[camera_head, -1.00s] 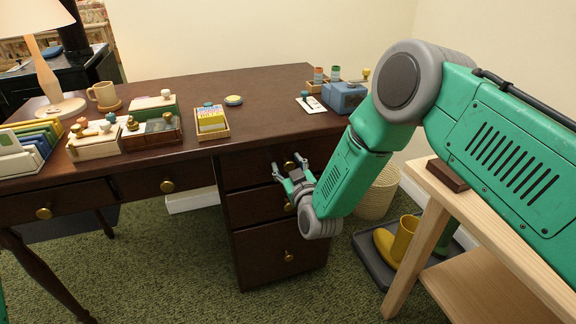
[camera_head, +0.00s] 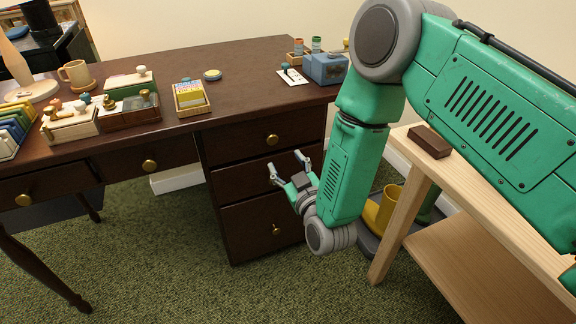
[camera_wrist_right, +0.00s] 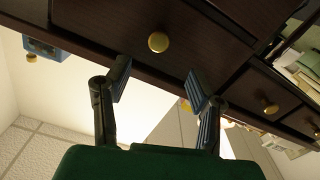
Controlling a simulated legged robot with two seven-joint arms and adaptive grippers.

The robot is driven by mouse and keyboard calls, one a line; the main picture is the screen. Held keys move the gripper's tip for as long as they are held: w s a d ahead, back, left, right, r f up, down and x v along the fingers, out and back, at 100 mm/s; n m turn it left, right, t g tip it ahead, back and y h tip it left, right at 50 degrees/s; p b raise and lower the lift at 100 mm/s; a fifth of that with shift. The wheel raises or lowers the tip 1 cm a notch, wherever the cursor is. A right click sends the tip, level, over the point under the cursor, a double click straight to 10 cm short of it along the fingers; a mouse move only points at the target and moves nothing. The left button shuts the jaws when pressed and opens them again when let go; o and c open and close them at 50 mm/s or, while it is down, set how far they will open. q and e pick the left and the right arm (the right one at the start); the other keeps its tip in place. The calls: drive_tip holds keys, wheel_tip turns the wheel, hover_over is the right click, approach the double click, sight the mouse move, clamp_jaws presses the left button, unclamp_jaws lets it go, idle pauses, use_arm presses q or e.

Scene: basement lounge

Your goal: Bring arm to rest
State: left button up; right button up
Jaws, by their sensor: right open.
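My right arm (camera_head: 345,165) is green with grey joints and comes in from the right in the head view, bent down at the elbow. Its right gripper (camera_head: 288,166) is open and empty, in front of the desk's right-hand drawers. In the right wrist view the two fingers of this gripper (camera_wrist_right: 160,85) stand wide apart with nothing between them, and a brass knob (camera_wrist_right: 158,42) shows beyond them. My left gripper is not in view.
The dark wooden desk (camera_head: 240,60) holds trays, stamps, a mug (camera_head: 75,73) and a blue box (camera_head: 325,68). A pale wooden bench (camera_head: 440,180) with a brown block (camera_head: 429,142) stands under my right arm. Yellow boots (camera_head: 382,207) stand behind the bench leg. Green carpet is clear in front.

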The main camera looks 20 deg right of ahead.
drive_tip(key=shift+s, duration=0.45)
drive_tip(key=s+d+f+m+g, duration=0.1)
drive_tip(key=s+d+f+g, duration=0.2)
drive_tip(key=s+f+g, duration=0.55)
drive_tip(key=s+d+f+m+g, duration=0.15)
drive_tip(key=s+f+g, duration=0.25)
drive_tip(key=s+f, duration=0.8)
drive_tip(key=s+d+r+g, duration=0.1)
drive_tip(key=s+d+g, duration=0.1)
drive_tip(key=s, duration=0.5)
drive_tip(key=s+d+r+g, duration=0.1)
drive_tip(key=s+d+g, duration=0.15)
drive_tip(key=s, duration=0.55)
wheel_tip(320, 180, up, 13)
drive_tip(key=p, duration=1.2)
drive_tip(key=shift+a+h+p, duration=0.3)
drive_tip(key=shift+a, duration=0.1)
